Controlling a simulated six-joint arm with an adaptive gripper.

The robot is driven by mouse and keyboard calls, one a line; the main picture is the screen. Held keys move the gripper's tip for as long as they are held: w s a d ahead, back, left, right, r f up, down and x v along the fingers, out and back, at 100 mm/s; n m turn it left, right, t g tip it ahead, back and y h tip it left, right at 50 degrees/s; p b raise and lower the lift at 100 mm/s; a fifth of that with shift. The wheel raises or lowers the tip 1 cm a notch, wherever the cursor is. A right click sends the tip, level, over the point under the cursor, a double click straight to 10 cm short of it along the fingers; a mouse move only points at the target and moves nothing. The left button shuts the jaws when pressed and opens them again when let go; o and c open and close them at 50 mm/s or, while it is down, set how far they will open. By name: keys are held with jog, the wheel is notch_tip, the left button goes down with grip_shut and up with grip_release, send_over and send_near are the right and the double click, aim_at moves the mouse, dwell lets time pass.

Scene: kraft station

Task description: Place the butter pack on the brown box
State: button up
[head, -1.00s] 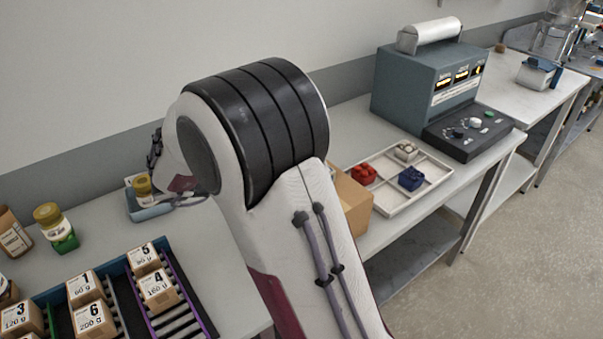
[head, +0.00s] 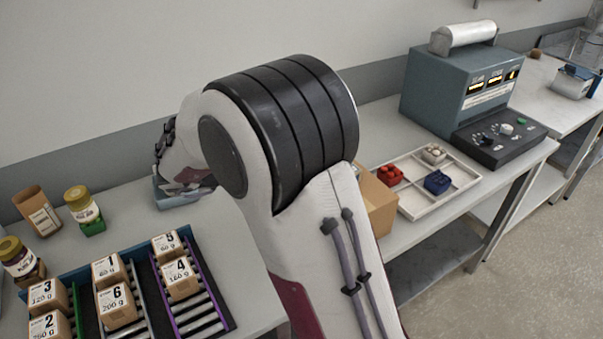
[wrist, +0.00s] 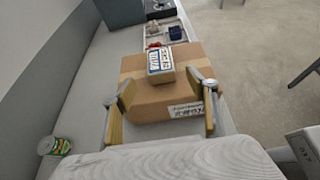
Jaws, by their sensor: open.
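The butter pack (wrist: 159,65), a small pale block with blue and yellow print, is on top of the brown box (wrist: 149,101) in the wrist view. The box is taped cardboard with a white label on its near side. My gripper (wrist: 162,125) is open. Its two wood-coloured fingers stand wide apart, one on each side in front of the pack, with no visible contact with it. In the head view only the right part of the brown box (head: 379,207) shows beside my arm.
A white divided tray (head: 412,206) with red, blue and pale pieces lies beyond the box. A blue-grey machine (head: 462,87) stands behind it. Several numbered cartons sit on a roller rack (head: 222,319) at lower left. A jar (wrist: 54,147) stands left of my gripper.

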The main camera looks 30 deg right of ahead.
jog(key=shift+w, duration=0.1)
jog(key=w+a+r+n+t+y, duration=0.45)
jog(key=w+r+n+t, duration=0.6)
jog(key=n, duration=0.35)
jog(key=s+a+r+n+t+y, duration=0.2)
jog(key=a+r+n+y, duration=0.15)
jog(key=a+n, duration=0.4)
jog(key=s+a+r+n+t+y, duration=0.1)
jog(key=s+a+r+n+y, duration=0.25)
jog(key=n, duration=0.65)
jog(key=s+a+f+n+g+y, duration=0.2)
jog(key=s+a+f+n, duration=0.15)
jog(key=s+n, duration=0.3)
jog(key=s+a+f+n+g+y, duration=0.2)
jog(key=s+a+f+n, duration=0.15)
jog(key=s+n, duration=0.3)
jog(key=s+d+f+n+g+h, duration=0.1)
jog(key=s+d+f+n+g, duration=0.1)
jog(key=s, duration=0.5)
jog(key=s+d+f+n+g+h, duration=0.1)
jog(key=s+d+f+n+g, duration=0.1)
jog(key=s+d+f+n, duration=0.2)
jog(key=s+f+n, duration=0.2)
jog(key=s+n, duration=0.1)
jog(key=s, duration=0.1)
jog(key=shift+s+d+f+h, duration=0.25)
jog(key=shift+s+h, duration=0.05)
jog(key=shift+h, duration=0.05)
